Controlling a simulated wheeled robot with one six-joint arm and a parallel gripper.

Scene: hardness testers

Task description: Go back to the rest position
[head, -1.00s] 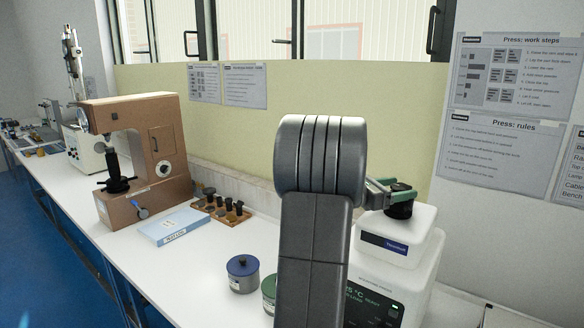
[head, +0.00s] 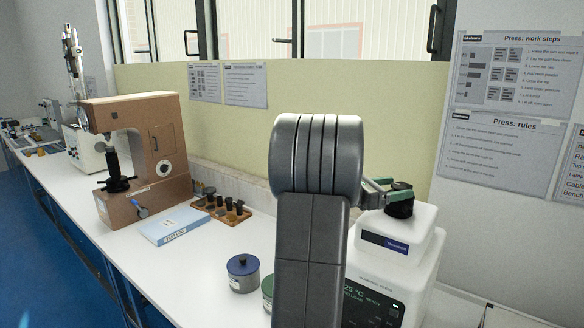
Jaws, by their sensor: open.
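My arm stands upright in the middle of the head view, its dark grey link and rounded joint in front of the bench. My gripper (head: 388,188) shows only in part to the right of that joint, as green and grey pieces. It is open, beside and above the black knob (head: 400,209) on top of the white press (head: 400,245). I cannot tell from this view whether it touches the knob. Nothing is seen held in it. The rest of the gripper is hidden behind my arm.
A brown hardness tester (head: 160,150) stands at the left on the white bench (head: 200,270). In front are a blue-white booklet (head: 174,225), a wooden rack (head: 232,215), a blue-lidded pot (head: 243,272) and a green pot (head: 267,288) partly behind my arm. Windows and posters are behind.

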